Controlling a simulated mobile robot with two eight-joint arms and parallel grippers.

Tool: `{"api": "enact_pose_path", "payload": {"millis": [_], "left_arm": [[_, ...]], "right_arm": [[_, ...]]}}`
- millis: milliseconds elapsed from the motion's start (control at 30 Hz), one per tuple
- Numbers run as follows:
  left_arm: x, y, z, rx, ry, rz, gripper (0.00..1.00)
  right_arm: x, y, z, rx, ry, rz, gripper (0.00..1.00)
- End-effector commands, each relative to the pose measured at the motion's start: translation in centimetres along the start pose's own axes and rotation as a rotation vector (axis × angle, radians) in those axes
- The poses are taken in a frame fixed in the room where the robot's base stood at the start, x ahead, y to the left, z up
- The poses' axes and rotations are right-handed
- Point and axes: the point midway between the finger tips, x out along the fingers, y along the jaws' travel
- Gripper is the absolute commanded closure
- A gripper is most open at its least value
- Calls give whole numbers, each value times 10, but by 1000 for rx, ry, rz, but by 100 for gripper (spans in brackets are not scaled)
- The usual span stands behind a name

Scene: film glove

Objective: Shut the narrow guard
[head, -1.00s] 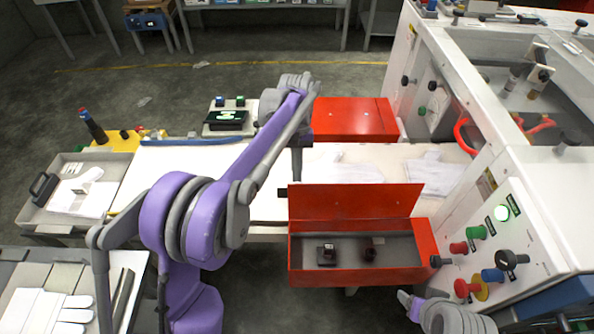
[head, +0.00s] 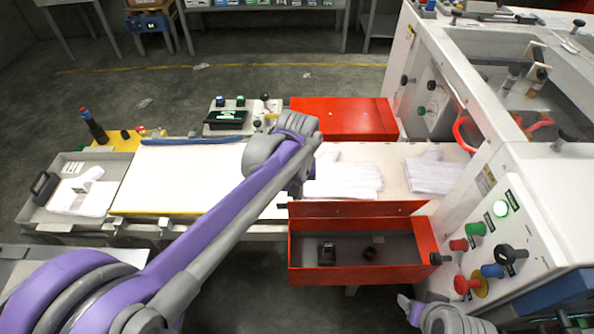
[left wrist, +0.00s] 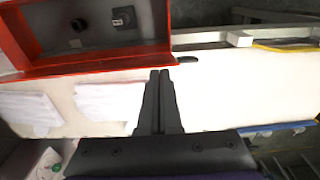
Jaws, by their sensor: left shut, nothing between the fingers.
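The near red guard (head: 360,275) stands open in front of the white belt. Its raised red flap (head: 370,208) is at the back edge and looks nearly edge-on. Two small dark parts lie inside the guard. My left gripper (head: 296,190) is at the flap's left end, with its fingers largely hidden by the wrist in the head view. In the left wrist view its fingers (left wrist: 160,75) are together and empty, with the tips close to the red edge (left wrist: 90,72); I cannot tell if they touch. The far red guard (head: 345,118) looks shut.
White gloves (head: 345,178) lie on the belt (head: 190,175) behind the near guard. A white machine with knobs (head: 500,225) stands close on the right. A grey tray (head: 60,200) is at the left. Part of my right arm shows at the bottom right.

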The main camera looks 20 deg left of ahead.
Motion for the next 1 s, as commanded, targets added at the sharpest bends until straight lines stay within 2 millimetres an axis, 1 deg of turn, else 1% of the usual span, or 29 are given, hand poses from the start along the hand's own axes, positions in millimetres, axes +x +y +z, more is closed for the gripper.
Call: {"api": "enact_pose_path", "payload": {"millis": [33, 100, 333, 567, 767, 867, 1000], "left_arm": [[2, 0, 13, 4, 42, 1, 100], [5, 0, 25, 5, 109, 1, 100], [20, 1, 63, 7, 328, 3, 100], [44, 1, 97, 10, 546, 4, 100], [70, 2, 122, 11, 735, 6, 100], [86, 2, 133, 10, 828, 5, 100], [107, 2, 144, 8, 954, 5, 100]], "right_arm": [[1, 0, 1, 0, -1, 0, 34], [2, 0, 2, 0, -2, 0, 34], [8, 0, 7, 0, -5, 0, 34], [22, 0, 19, 0, -13, 0, 34], [45, 0, 36, 0, -23, 0, 34], [61, 0, 46, 0, -30, 0, 34], [86, 0, 62, 0, -39, 0, 34]]}}
